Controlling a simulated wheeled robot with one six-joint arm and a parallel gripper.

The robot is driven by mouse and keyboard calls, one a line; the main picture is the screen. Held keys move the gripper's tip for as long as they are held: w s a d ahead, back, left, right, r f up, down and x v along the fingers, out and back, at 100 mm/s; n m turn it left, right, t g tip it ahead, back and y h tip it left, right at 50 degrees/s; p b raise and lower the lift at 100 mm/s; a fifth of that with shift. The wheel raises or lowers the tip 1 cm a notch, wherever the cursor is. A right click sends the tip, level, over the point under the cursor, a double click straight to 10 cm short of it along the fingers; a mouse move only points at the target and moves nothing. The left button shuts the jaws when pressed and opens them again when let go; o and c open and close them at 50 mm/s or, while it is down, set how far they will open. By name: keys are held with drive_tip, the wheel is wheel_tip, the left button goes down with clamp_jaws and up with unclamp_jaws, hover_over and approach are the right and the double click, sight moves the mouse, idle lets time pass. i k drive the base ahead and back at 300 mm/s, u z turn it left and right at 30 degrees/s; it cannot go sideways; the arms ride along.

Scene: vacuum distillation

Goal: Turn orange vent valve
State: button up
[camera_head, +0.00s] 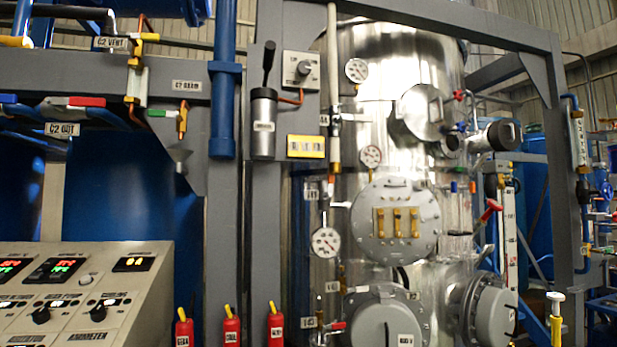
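A sign reading C2 VENT (110,43) is at the upper left. Just right of it, a small orange-yellow valve handle (149,37) sits across a thin vertical pipe, its long side roughly level. This looks like the orange vent valve, but it is small in the picture. My gripper is not in view, and nothing is seen touching either handle.
A grey frame post (222,230) and blue pipe (224,90) stand right of the valve. A control panel (75,300) fills the lower left. Red cylinders (231,328) line the bottom. A shiny steel column (385,75) with gauges stands at centre right.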

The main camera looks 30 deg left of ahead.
sight(330, 177)
drive_tip(key=u, duration=0.8)
drive_tip(key=i, duration=0.8)
drive_tip(key=u, duration=0.95)
